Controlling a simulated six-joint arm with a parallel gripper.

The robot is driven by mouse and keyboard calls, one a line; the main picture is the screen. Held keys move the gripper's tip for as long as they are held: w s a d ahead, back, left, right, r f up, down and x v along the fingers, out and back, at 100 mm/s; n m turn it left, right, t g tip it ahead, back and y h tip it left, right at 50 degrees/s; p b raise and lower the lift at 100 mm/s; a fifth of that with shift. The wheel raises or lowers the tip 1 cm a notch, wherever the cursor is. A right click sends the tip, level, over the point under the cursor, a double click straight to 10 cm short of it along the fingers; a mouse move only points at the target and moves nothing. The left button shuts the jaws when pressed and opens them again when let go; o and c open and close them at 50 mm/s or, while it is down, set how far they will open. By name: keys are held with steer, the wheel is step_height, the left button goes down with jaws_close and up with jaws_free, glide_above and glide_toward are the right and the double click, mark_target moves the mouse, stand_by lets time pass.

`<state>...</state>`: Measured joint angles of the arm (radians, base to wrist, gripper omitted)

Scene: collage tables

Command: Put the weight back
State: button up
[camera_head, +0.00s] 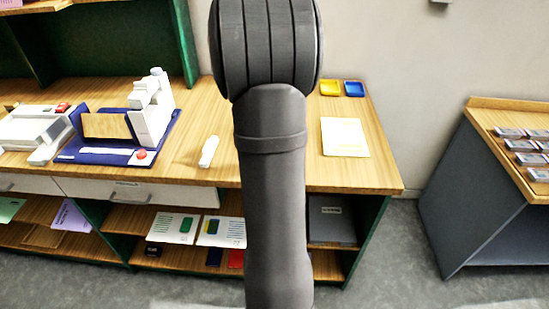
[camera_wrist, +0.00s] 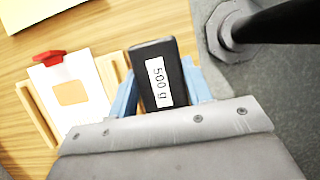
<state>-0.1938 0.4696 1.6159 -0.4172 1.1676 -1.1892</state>
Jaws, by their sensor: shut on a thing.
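The weight (camera_wrist: 159,86) is a black block with a white label reading "500 g". It shows in the wrist view between the blue fingers of my gripper (camera_wrist: 160,80), which is shut on it. In the wrist view a white card (camera_wrist: 75,95) with an orange square and a red clip (camera_wrist: 48,57) lies left of the weight, between two pale wooden strips. I cannot tell whether the weight touches the surface below. In the head view my arm hides the gripper and the weight.
The wooden desk (camera_head: 300,172) carries a white device (camera_head: 152,110) on a blue base, a small white object (camera_head: 209,151), a paper sheet (camera_head: 344,137), and a yellow tray (camera_head: 330,88) and blue tray (camera_head: 354,89). Shelves lie below. A separate table (camera_head: 500,120) stands right, across a floor gap.

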steer(key=a, duration=0.1)
steer(key=w+a+f, duration=0.1)
steer(key=shift+w+a+f, duration=0.15)
steer(key=shift+a+f, duration=0.15)
steer(key=shift+f, duration=2.05)
steer(key=shift+f, duration=0.15)
steer(key=o, duration=1.3)
steer(key=shift+o, duration=0.2)
steer(key=v, duration=1.2)
